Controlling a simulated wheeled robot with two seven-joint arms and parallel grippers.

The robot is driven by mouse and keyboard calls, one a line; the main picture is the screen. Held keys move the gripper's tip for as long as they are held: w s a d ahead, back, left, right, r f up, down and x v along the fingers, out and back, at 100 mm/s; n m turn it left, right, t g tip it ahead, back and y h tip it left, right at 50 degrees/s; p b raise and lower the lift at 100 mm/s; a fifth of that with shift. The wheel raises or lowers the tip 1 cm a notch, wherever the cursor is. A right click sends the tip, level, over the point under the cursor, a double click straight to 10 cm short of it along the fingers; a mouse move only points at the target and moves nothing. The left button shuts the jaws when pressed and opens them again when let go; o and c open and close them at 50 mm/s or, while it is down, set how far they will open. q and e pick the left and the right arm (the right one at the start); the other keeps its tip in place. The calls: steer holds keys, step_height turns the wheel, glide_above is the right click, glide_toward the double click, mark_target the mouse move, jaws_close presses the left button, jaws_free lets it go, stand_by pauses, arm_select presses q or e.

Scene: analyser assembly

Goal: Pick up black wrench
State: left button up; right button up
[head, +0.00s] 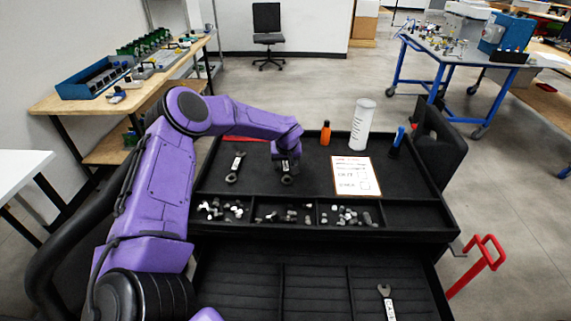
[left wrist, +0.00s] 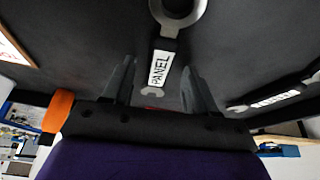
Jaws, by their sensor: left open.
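A dark wrench (head: 287,180) lies on the upper black tray, mostly hidden under my left gripper (head: 286,172). In the left wrist view this wrench (left wrist: 179,12) has a grey ring end and a white label reading PANEL. My left gripper (left wrist: 160,68) is open, with its fingers on either side of the labelled handle; I cannot tell how far above it they are. A second dark wrench (head: 235,167) with a white label lies to the left on the same tray; it shows at the right in the left wrist view (left wrist: 275,99). My right gripper is not in view.
An orange bottle (head: 325,134), a white cylinder (head: 362,124) and a printed sheet (head: 357,176) are on the tray's right half. Small parts (head: 222,210) fill the front compartments. A silver wrench (head: 386,300) lies in the lower drawer (head: 310,290).

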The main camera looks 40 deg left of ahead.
arm_select(q)
steer(key=shift+w+f, duration=0.1)
steer(key=shift+c, duration=0.3)
steer(key=c, duration=0.5)
jaws_close()
